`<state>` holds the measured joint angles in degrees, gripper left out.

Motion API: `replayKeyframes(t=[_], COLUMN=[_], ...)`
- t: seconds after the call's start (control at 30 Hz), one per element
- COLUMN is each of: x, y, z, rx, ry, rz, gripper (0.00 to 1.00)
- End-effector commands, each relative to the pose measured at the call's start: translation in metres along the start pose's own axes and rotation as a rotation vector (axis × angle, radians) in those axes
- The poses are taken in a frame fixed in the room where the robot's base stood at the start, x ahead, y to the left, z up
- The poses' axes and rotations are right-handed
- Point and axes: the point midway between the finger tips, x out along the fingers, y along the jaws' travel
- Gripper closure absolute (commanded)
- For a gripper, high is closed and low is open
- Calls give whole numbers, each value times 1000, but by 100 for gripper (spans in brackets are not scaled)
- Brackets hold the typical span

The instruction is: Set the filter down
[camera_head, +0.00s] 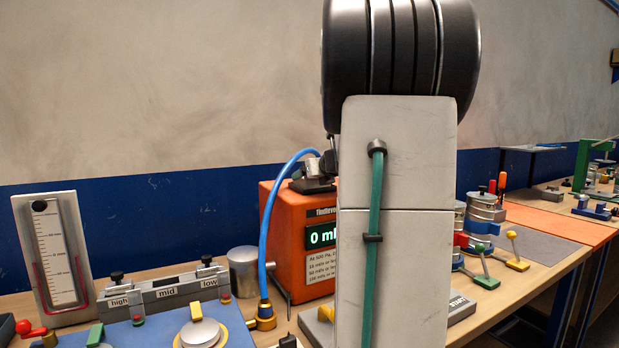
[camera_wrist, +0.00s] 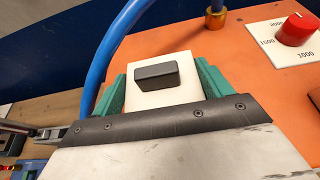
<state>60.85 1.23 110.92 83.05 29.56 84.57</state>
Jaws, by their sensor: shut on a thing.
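In the wrist view my gripper (camera_wrist: 160,88) has its green fingers on both sides of a pale block with a dark grey raised piece (camera_wrist: 157,76). I take this held thing to be the filter. Its underside is hidden, so I cannot tell whether it touches anything below. The orange box (camera_wrist: 262,75) lies beneath and beyond it. In the head view my arm covers much of the orange box (camera_head: 285,240), whose display reads 0. A small dark and grey shape shows above that box beside my arm, too covered to tell apart.
A blue hose (camera_head: 268,215) arches beside the orange box down to a brass fitting. A red knob (camera_wrist: 295,30) stands on the box. A grey cylinder (camera_head: 243,271), a gauge panel (camera_head: 55,255) and a high-mid-low rack (camera_head: 165,290) stand left. Several metal canisters (camera_head: 483,215) stand right.

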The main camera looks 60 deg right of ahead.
Motion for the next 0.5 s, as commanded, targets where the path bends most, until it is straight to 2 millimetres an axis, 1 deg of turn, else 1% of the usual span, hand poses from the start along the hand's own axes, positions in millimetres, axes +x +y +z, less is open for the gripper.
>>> replayKeyframes(t=[0.07,0.37,0.4,0.47,0.5], x=[2,3,3,3,3], y=[0,1,1,1,1], z=[-5,-6,-7,-7,-7], rx=[1,-1,-1,-1,-1], ry=[0,-1,0,-1,-1], rz=[0,0,0,0,0], gripper=[47,47,19,3,0])
